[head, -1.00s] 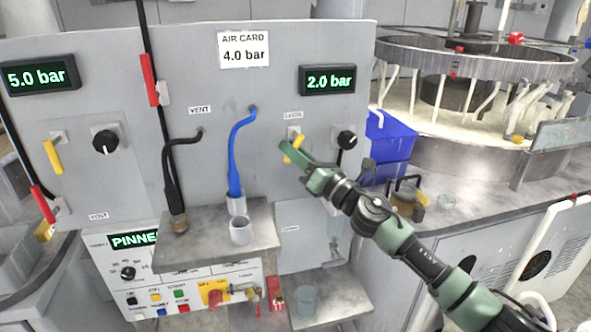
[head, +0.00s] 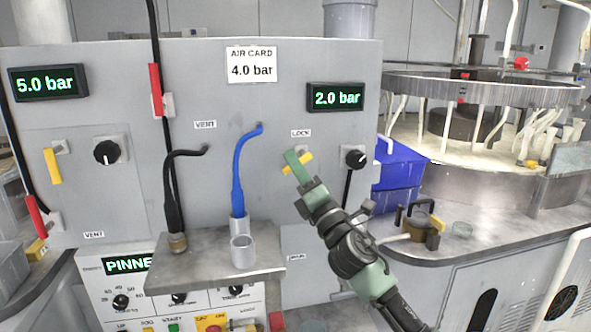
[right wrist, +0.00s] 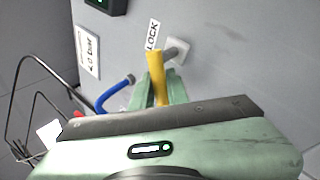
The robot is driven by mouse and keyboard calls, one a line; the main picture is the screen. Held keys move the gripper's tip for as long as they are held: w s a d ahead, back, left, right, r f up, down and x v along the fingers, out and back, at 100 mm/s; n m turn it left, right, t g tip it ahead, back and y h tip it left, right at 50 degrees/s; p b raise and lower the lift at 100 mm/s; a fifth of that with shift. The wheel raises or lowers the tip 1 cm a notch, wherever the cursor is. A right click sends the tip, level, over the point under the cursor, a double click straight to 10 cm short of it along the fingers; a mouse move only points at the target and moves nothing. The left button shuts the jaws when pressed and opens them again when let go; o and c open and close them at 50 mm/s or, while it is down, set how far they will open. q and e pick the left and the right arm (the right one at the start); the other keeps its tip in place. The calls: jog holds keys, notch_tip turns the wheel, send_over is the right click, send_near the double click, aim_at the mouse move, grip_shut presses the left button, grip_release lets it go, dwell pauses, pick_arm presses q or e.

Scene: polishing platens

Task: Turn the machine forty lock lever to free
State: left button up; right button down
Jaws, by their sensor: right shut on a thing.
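The yellow lock lever (head: 303,161) sits on the grey panel under a small LOCK label (head: 301,133), below the 2.0 bar display (head: 336,96). It slants in the head view. My right gripper (head: 294,160) reaches it from below right and is shut on it. In the right wrist view the yellow lever (right wrist: 157,72) stands between the green fingers (right wrist: 160,90), joined to a grey pivot on a pale plate. The LOCK label (right wrist: 153,34) is beside it. My left gripper is not in view.
A black knob (head: 355,158) is just right of the lever. A blue hose (head: 239,170) and a black hose (head: 171,190) hang to the left above a grey shelf (head: 205,266). Another yellow lever (head: 52,166) is at far left. A blue bin (head: 400,175) stands right of the panel.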

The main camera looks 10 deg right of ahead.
dwell(0.3)
jog(key=c, duration=1.7)
grip_release()
jog(key=b+v, duration=0.1)
jog(key=v, duration=0.6)
jog(key=shift+s+d+f+b, duration=0.15)
jog(key=shift+s+f+b, duration=0.05)
jog(key=shift+s+b, duration=0.15)
